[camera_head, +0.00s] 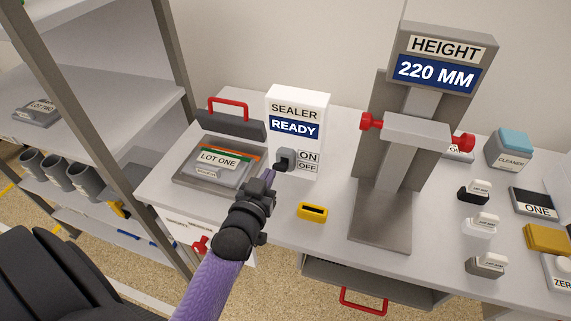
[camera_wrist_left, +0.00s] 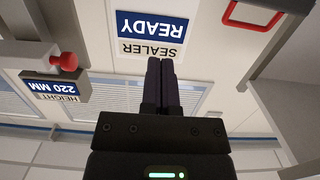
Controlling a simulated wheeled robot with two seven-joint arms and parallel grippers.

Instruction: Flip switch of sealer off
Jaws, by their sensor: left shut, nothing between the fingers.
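The white sealer (camera_head: 298,101) stands at the back of the bench and its blue sign reads READY. Its grey switch (camera_head: 284,157) is on the front face, left of the ON and OFF labels (camera_head: 307,161). I cannot tell for sure which way the lever sits. My left gripper (camera_head: 268,178) is shut and empty, its purple fingertips just below and left of the switch; I cannot tell if they touch. In the left wrist view the sealer's upside-down sign (camera_wrist_left: 152,28) lies beyond the shut fingers (camera_wrist_left: 162,65), and the switch does not show. My right gripper is not in view.
A LOT ONE tray (camera_head: 215,164) with a raised red-handled lid is left of the sealer. A yellow slotted block (camera_head: 312,212) lies in front. The height gauge stand (camera_head: 380,218) rises at right, with small blocks beyond. Shelves (camera_head: 100,108) stand at left.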

